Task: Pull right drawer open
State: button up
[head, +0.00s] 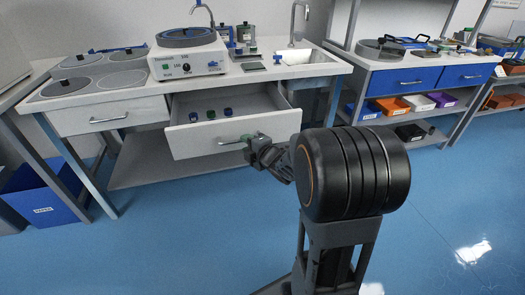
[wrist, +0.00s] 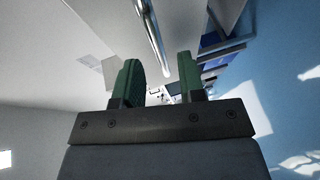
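The right drawer (head: 205,139) under the grey-topped bench is pulled out, with its inside showing. Its front is pale grey with a horizontal bar handle (head: 232,142). My gripper (head: 247,141) is at the right end of this handle. In the wrist view the two green fingers of my gripper (wrist: 160,82) stand apart. The metal handle (wrist: 152,35) runs down toward the gap between them, and no firm contact shows. The fingertips are small and partly hidden in the head view.
The left drawer (head: 105,117) is shut. A polishing machine (head: 187,60) stands on the bench above. A blue bin (head: 42,195) is on the floor at left. The blue floor in front is clear.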

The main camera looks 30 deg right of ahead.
jog(key=b+v, duration=0.3)
jog(key=v, duration=0.6)
jog(key=shift+s, duration=0.35)
jog(key=shift+d+r, duration=0.1)
jog(key=shift+r, duration=0.05)
